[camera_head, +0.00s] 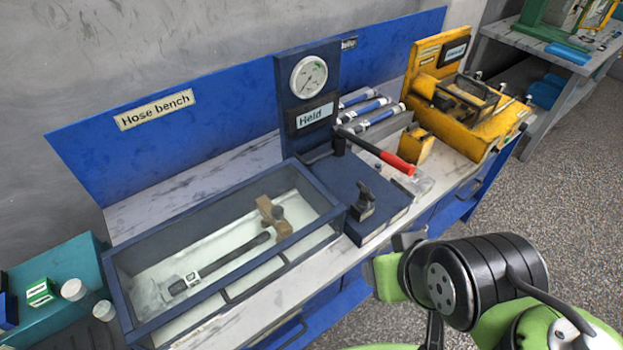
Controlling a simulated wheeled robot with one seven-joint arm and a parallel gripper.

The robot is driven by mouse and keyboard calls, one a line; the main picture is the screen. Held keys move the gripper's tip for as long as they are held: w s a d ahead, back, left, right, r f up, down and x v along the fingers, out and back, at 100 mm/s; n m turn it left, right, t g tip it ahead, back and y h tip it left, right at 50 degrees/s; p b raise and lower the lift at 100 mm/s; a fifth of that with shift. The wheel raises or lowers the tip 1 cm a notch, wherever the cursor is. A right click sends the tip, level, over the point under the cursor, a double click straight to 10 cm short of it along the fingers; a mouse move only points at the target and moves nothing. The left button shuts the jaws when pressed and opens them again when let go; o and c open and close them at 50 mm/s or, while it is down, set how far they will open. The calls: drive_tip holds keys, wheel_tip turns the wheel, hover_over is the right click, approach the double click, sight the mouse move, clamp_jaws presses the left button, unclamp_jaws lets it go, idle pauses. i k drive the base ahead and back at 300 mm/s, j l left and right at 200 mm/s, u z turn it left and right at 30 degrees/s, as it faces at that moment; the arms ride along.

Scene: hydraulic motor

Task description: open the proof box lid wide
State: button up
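The proof box appears to be the long dark-blue framed box (225,221) on the hose bench. A dark hose with fittings (222,266) and a brown block (273,216) lie inside it over a pale floor. I cannot tell whether a clear lid covers the top; no raised lid shows. A pump unit with a red-handled lever (398,163) and a gauge panel reading "Held" (311,117) adjoin its right end. My gripper (392,262) is right of the box, in front of the pump unit and apart from the box. Its fingers are mostly hidden by my wrist.
A teal case (62,262) with small containers stands left of the box. Blue-and-white cylinders (375,112) and a yellow fixture (480,130) stand to the right. A blue backboard (225,115) rises behind. The grey floor (545,190) is open at right.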

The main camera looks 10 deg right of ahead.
sight(131, 336)
drive_tip(key=k+j+z, duration=0.1)
drive_tip(key=j, duration=0.35)
drive_tip(key=k+j, duration=0.35)
drive_tip(key=k+j+z, duration=0.15)
drive_tip(key=j, duration=0.3)
drive_tip(key=k, duration=0.1)
